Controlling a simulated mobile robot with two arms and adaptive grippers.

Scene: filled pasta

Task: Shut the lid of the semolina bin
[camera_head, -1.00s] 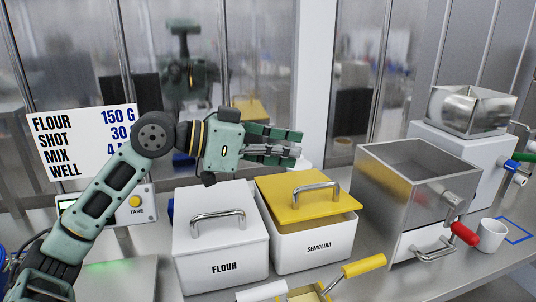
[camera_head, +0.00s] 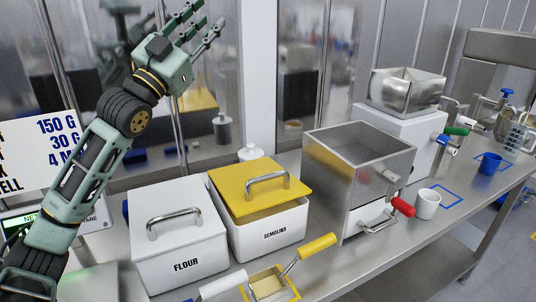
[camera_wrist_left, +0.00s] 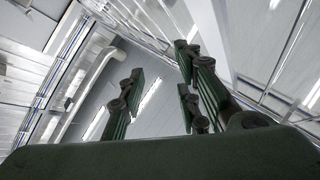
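The semolina bin (camera_head: 268,239) is a white box with a SEMOLINA label, right of the flour bin in the head view. Its yellow lid (camera_head: 238,187), with a metal handle (camera_head: 267,181), lies over the top. My right gripper is not in view.
The flour bin (camera_head: 184,262) with its closed white lid stands close on the left. A steel hopper box (camera_head: 338,190) with a red-handled crank stands to the right. A yellow-handled tool (camera_head: 318,246) lies in front. A white cup (camera_head: 427,204) and a blue cup (camera_head: 490,163) stand farther right.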

